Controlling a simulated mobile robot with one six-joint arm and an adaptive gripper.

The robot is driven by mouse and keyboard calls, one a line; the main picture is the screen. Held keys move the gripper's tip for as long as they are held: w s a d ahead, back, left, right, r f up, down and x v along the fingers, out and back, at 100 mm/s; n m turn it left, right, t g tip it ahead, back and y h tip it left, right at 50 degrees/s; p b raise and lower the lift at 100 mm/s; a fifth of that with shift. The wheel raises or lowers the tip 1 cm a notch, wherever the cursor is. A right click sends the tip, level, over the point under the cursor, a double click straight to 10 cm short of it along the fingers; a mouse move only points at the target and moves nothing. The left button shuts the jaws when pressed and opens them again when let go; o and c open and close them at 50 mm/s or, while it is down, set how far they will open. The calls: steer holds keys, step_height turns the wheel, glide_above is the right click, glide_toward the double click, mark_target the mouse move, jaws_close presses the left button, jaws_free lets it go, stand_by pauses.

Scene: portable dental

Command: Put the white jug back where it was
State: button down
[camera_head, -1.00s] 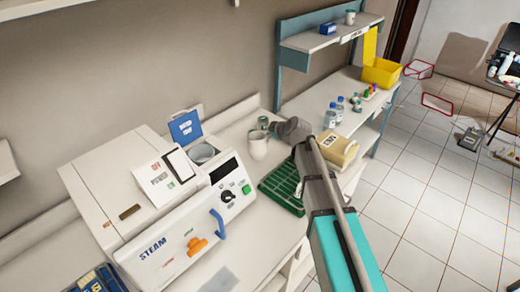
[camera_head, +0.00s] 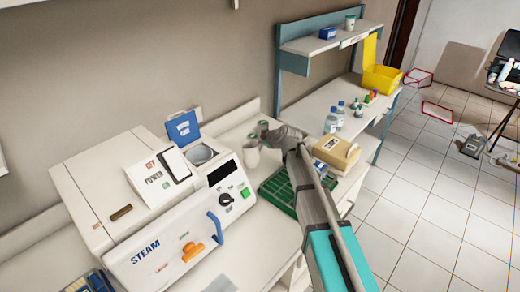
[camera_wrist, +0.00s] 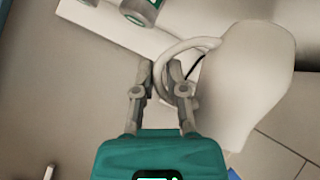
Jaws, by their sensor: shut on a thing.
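The white jug (camera_head: 251,156) is upright or nearly so in the head view, over the counter just right of the steam machine. I cannot tell whether its base touches the counter. In the wrist view the jug (camera_wrist: 252,85) fills the right side, with its curved handle reaching to the fingers. My gripper (camera_wrist: 164,75) is shut on the jug's handle. In the head view my gripper (camera_head: 272,138) is at the jug's right side, and the arm partly covers the area behind it.
A small green-labelled container (camera_head: 263,127) is close behind the jug. A green rack (camera_head: 277,192) and a tan box (camera_head: 336,152) lie to the right. Bare counter shows in front.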

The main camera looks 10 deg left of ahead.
mark_target(262, 148)
steer(key=shift+w+a+f+b, duration=0.1)
steer(key=shift+a+f+b, duration=0.1)
steer(key=shift+f+b, duration=0.85)
steer(key=shift+w+a+f+b, duration=0.1)
steer(key=shift+a+f+b, duration=0.05)
steer(key=shift+f+b, duration=0.85)
steer(key=shift+f, duration=0.1)
steer(key=c, duration=0.7)
jaws_free()
steer(key=shift+r, duration=0.2)
steer(key=shift+s+d+r+p, duration=0.3)
steer(key=shift+r+p, duration=0.05)
steer(key=shift+p, duration=0.1)
steer(key=shift+p+v, duration=3.2)
steer(key=shift+v, duration=2.25)
